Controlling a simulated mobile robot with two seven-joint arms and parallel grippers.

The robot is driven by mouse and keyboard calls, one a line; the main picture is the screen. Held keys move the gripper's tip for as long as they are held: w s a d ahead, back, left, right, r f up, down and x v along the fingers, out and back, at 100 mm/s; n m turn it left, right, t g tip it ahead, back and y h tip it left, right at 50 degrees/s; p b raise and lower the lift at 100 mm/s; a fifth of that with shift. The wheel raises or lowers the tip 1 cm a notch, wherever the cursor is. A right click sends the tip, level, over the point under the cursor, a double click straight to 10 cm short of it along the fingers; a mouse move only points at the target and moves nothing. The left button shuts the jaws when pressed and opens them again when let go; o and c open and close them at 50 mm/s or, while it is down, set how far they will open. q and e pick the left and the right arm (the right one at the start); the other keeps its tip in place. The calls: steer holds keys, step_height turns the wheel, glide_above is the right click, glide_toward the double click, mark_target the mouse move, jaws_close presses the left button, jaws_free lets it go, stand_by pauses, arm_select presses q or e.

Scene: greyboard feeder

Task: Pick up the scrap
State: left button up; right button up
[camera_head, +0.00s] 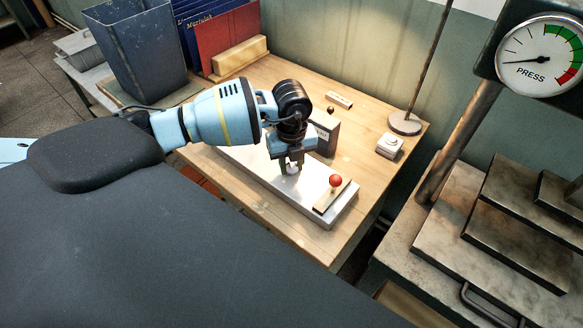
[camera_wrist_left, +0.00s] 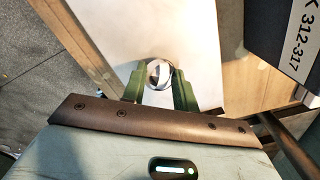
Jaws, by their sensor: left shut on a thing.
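The scrap (camera_wrist_left: 158,74) is a small, roundish, pale piece with a dark grey patch, seen between the green fingertips in the left wrist view. My left gripper (camera_head: 292,168) is shut on it, over the pale metal plate (camera_head: 262,178) on the wooden table. In the head view only a whitish bit of the scrap shows between the fingers. I cannot tell whether it touches the plate. My right gripper is in neither view.
A red-knobbed block (camera_head: 334,190) sits on the plate's right end. A dark labelled box (camera_head: 326,134) stands close behind the gripper. A small white device (camera_head: 390,145) and a rod stand (camera_head: 405,124) are at the back right. The press (camera_head: 500,215) stands right of the table (camera_head: 310,238).

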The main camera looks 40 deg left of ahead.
mark_target(289, 165)
arm_select(q)
steer(key=shift+r, duration=0.45)
steer(key=r, duration=0.2)
steer(key=shift+s+a+r, duration=0.2)
steer(key=shift+r, duration=0.2)
steer(key=s+a+r, duration=0.1)
steer(key=s+a, duration=0.7)
steer(key=s, duration=0.4)
steer(key=shift+s+a+r+b, duration=0.15)
steer(key=shift+s+a+b, duration=0.15)
steer(key=shift+s+a, duration=0.1)
